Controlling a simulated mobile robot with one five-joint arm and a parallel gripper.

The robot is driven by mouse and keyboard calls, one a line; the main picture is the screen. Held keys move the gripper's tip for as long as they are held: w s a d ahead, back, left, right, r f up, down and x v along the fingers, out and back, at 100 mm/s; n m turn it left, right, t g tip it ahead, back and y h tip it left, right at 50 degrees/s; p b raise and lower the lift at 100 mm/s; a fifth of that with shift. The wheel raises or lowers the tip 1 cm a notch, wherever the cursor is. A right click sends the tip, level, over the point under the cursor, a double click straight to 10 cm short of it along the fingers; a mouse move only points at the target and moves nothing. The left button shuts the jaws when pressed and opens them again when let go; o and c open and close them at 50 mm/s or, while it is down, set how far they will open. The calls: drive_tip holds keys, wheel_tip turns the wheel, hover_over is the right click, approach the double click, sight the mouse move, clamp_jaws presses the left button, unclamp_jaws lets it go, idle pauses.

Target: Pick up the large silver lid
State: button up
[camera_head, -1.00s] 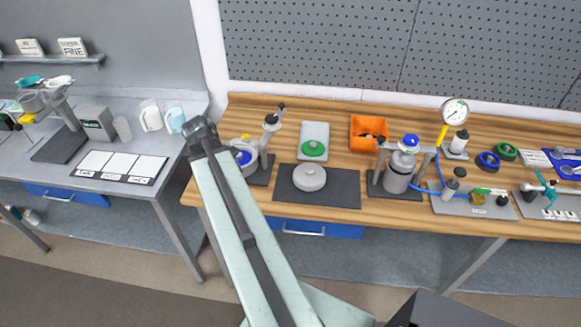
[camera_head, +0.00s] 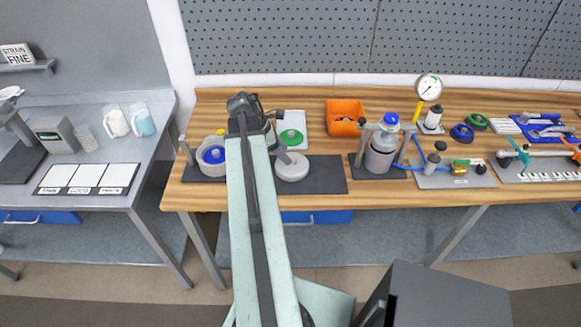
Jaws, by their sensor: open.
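A large round silver-grey lid (camera_head: 291,167) lies flat on a dark mat (camera_head: 328,175) on the wooden bench, in the head view. My arm reaches up the picture just left of it. My gripper (camera_head: 243,101) is at the far end of the arm, above the bench's back left part and up and left of the lid, apart from it. The gripper is open, with nothing seen in it, though its fingers are small and dark here. The arm hides part of the mat's left side and the stand behind it.
A pot with a blue centre (camera_head: 213,157) stands left of my arm. A white tray with a green disc (camera_head: 291,136) lies behind the lid. An orange bin (camera_head: 345,117) and a clamped silver vessel (camera_head: 381,155) stand to the right. A pegboard (camera_head: 300,40) rises behind the bench.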

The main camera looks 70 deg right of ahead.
drive_tip(key=b+x, duration=0.2)
drive_tip(key=x, duration=0.2)
drive_tip(key=shift+d+f+b, duration=0.1)
drive_tip(key=shift+b, duration=0.3)
clamp_jaws()
idle(0.9)
